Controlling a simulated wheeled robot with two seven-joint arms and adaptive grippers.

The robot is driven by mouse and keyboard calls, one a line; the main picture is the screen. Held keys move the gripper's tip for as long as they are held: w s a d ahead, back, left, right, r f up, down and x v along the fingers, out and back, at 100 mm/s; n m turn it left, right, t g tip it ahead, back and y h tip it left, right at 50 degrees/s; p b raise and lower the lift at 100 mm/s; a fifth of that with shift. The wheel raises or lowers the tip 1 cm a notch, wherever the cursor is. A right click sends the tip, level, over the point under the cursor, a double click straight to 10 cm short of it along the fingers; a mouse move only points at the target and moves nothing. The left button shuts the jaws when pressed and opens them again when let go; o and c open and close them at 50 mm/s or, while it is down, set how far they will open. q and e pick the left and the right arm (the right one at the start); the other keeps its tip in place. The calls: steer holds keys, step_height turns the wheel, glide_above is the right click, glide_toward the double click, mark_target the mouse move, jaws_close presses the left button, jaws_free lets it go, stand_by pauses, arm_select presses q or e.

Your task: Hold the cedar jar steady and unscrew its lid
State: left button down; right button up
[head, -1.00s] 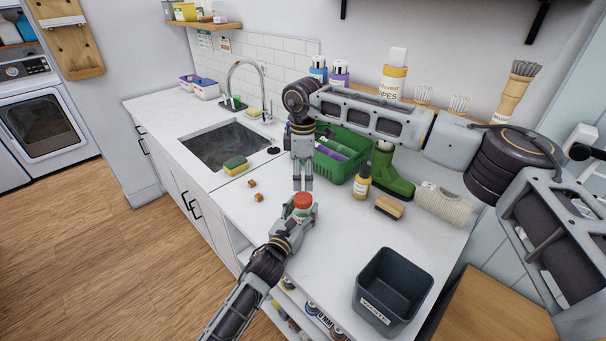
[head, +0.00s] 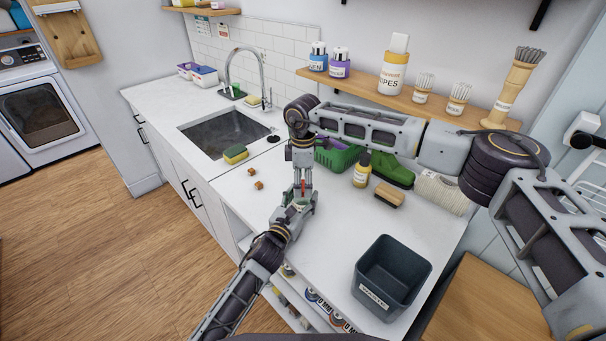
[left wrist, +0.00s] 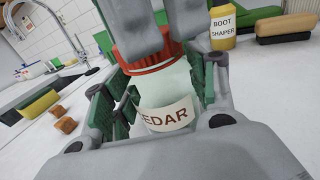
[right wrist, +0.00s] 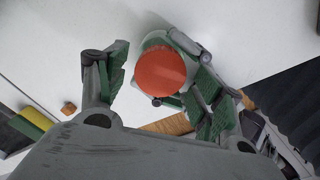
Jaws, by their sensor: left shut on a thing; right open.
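The cedar jar (left wrist: 165,95) is pale and clear, with a white label reading "EDAR" in the left wrist view and a red-orange lid (right wrist: 160,72). My left gripper (head: 298,207) is shut on the jar body and holds it upright at the counter. My right gripper (head: 303,188) points down over the jar from above. In the right wrist view its open fingers stand either side of the lid, with a gap at the left finger. Its grey fingers hide part of the lid in the left wrist view. Lid contact is unclear.
Two small brown cubes (head: 255,183) and a sponge (head: 235,153) lie left of the jar. A boot-shaper bottle (head: 361,170), brush (head: 389,198) and green basket (head: 338,157) stand right and behind. A dark waste bin (head: 391,277) stands front right. The counter between is clear.

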steer(key=shift+f, duration=0.4)
steer(key=c, duration=1.1)
steer(key=shift+n, duration=0.3)
